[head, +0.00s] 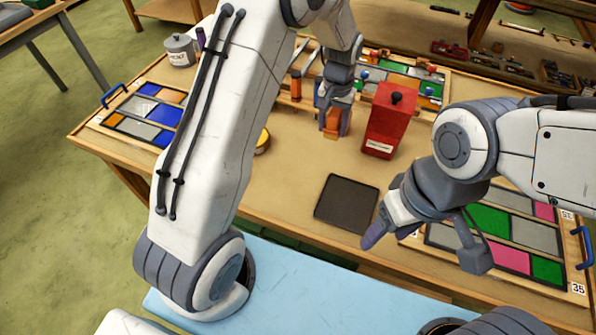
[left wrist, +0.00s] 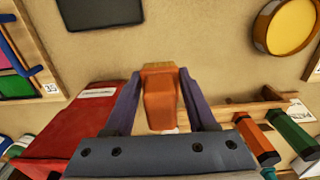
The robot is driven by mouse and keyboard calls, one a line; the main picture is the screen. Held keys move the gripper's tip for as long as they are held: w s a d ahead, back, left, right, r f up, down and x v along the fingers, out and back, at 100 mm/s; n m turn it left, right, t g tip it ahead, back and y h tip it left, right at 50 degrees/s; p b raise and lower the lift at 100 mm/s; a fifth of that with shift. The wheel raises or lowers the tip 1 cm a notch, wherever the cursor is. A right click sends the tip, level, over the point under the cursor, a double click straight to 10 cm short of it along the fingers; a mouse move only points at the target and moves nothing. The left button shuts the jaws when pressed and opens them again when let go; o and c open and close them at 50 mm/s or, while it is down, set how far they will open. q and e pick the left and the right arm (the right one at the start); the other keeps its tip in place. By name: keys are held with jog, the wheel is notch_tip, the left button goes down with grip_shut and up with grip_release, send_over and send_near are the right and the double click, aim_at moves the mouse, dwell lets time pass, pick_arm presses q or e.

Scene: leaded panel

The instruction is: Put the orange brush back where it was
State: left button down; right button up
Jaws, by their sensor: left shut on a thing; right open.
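The orange brush (left wrist: 160,100) is between the fingers of my left gripper (left wrist: 157,98) in the left wrist view. In the head view the same gripper (head: 333,122) is shut on the brush (head: 331,137), over the table just left of the red box (head: 385,120). A wooden rack (left wrist: 232,108) with an orange-handled tool (left wrist: 256,142) and a green-handled tool (left wrist: 290,134) lies beside the gripper in the left wrist view. My right gripper (head: 425,247) is open and empty near the dark square pad.
The dark pad (head: 347,203) lies near the table's front edge. Coloured glass panels lie at left (head: 148,112) and right (head: 505,232). A round yellow-topped tin (left wrist: 290,25) stands near the rack. Bare tabletop lies between the pad and the red box.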

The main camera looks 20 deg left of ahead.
pick_arm(q)
jog(key=shift+w+a+r, duration=0.5)
jog(key=shift+w+a, duration=0.15)
jog(key=shift+w, duration=0.1)
jog(key=shift+a+r, duration=0.15)
jog(key=shift+a, duration=0.2)
jog(key=s+a+f+p, duration=0.1)
jog(key=s+f, duration=0.1)
jog(key=s, duration=0.1)
jog(key=s+a+f+p, duration=0.1)
jog(key=s+a+f, duration=0.1)
jog(key=s, duration=0.1)
jog(key=s+a+f+p, duration=0.1)
jog(key=s+a+f, duration=0.1)
jog(key=s, duration=0.2)
jog(key=shift+a+f, duration=0.2)
jog(key=shift+f, duration=0.1)
notch_tip(320, 180, down, 4)
jog(key=shift+r+p, duration=0.15)
jog(key=shift+p, duration=0.4)
jog(key=shift+f, duration=0.2)
jog(key=shift+f, duration=0.2)
jog(key=shift+c, duration=1)
grip_release()
jog(key=shift+r, duration=0.1)
